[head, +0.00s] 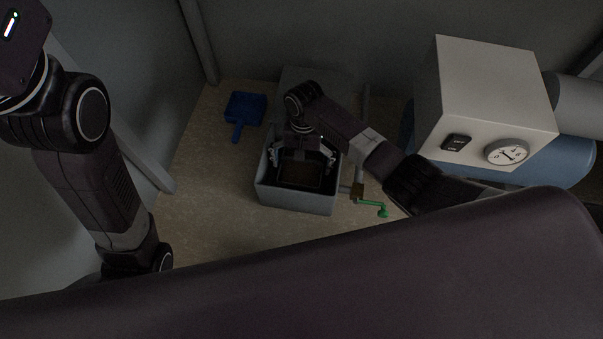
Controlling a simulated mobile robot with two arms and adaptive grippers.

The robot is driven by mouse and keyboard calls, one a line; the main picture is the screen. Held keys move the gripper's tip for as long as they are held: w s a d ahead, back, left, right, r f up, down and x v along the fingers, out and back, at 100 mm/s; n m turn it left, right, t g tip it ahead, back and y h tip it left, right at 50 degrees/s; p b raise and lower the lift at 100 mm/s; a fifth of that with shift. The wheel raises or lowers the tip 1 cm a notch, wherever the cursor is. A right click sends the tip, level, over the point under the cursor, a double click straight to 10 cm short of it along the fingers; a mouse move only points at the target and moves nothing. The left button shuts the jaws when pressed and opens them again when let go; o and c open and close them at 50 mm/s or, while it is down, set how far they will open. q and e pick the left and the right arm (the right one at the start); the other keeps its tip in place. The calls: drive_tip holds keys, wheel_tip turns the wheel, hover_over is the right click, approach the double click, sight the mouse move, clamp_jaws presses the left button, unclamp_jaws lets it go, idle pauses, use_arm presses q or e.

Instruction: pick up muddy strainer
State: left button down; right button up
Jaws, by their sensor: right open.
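A grey open-topped box (297,201) stands on the floor in the middle of the head view. Inside it lies a dark brown, roughly rectangular thing (300,177), which looks like the muddy strainer; the dim light hides its detail. My right gripper (302,158) reaches down into the box from above, open, with its pale fingers spread to either side over the brown thing. I cannot tell whether the fingers touch it. My left arm hangs at the left, and its gripper fingers are out of view.
A blue dustpan-like scoop (245,108) lies on the floor behind and left of the box. A green-handled part (376,206) is right of the box. A white cabinet with a dial (490,95) stands at the right. Floor left of the box is clear.

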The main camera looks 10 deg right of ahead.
drive_tip(key=shift+f, duration=0.1)
drive_tip(key=shift+c, duration=0.4)
drive_tip(key=c, duration=1.4)
drive_tip(key=shift+o, duration=0.2)
